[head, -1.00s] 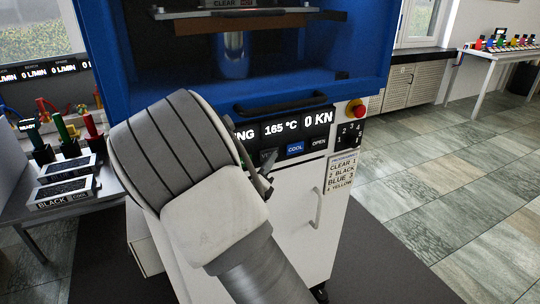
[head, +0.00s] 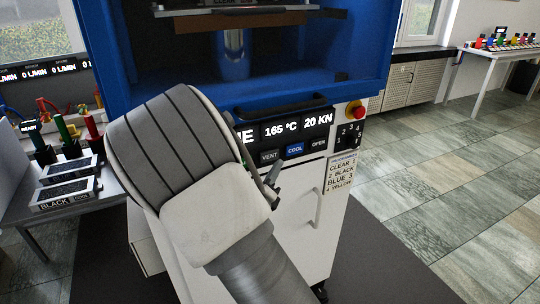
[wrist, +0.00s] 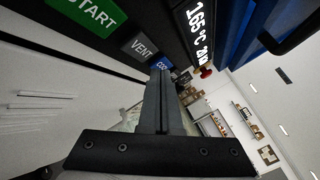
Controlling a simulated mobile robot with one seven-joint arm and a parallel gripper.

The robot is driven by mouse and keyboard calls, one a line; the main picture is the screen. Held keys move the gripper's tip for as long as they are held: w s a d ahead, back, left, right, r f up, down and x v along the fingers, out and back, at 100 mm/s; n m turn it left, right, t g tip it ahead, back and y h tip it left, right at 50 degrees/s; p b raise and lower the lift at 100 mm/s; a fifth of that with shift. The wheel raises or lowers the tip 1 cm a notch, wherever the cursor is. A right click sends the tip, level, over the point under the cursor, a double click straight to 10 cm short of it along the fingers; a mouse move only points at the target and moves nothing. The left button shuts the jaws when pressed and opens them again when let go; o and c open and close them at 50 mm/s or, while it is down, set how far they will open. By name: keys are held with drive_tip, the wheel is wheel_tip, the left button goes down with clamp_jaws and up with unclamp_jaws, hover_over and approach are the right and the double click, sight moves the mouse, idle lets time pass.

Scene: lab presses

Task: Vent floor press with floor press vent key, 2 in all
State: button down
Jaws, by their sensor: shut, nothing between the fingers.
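The floor press (head: 355,75) is the large blue and white machine in front of me. Its dark vent key (head: 269,156), marked VENT, is on the front panel, left of the lit blue COOL key (head: 294,149). In the wrist view the vent key (wrist: 143,47) is just left of the fingertips, and the COOL key (wrist: 163,65) is partly behind them. My gripper (wrist: 160,72) is shut and empty, with its tips a little below the key row. In the head view my gripper (head: 272,172) is mostly hidden by my arm. The display (head: 291,129) reads 165 °C and 20 KN.
A green START key (wrist: 88,15) is left of the vent key in the wrist view. A red stop button (head: 355,109) and a handle (head: 280,104) stick out from the press. A side table (head: 20,205) stands left. The floor at right is clear.

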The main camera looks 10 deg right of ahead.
drive_tip(key=shift+s+d+p, duration=0.15)
drive_tip(key=shift+s+d, duration=0.05)
drive_tip(key=shift+s, duration=0.6)
drive_tip(key=shift+s+d+p, duration=0.15)
drive_tip(key=shift+s+d, duration=0.05)
drive_tip(key=shift+s, duration=0.6)
drive_tip(key=shift+d+r, duration=0.1)
drive_tip(key=s+d+r+m+g+h+p, duration=0.4)
drive_tip(key=s+d+r+m+g, duration=0.3)
drive_tip(key=s+d+m+g, duration=0.65)
drive_tip(key=s+r+m+g+y+p, duration=0.15)
drive_tip(key=s+m+y, duration=0.45)
drive_tip(key=m, duration=0.7)
drive_tip(key=s+a+r+m+t+y+p, duration=0.2)
drive_tip(key=s+a+r+m+y, duration=0.1)
drive_tip(key=a+r+m, duration=0.2)
drive_tip(key=s+a+r+m+t+y+p, duration=0.2)
drive_tip(key=s+a+r+m+y+p, duration=0.1)
drive_tip(key=a+r+m, duration=0.3)
drive_tip(key=s+a+m+y, duration=0.1)
drive_tip(key=a+m, duration=0.1)
drive_tip(key=shift+a+r+y, duration=0.15)
drive_tip(key=shift+a+y, duration=0.15)
drive_tip(key=shift+d, duration=0.1)
idle(0.5)
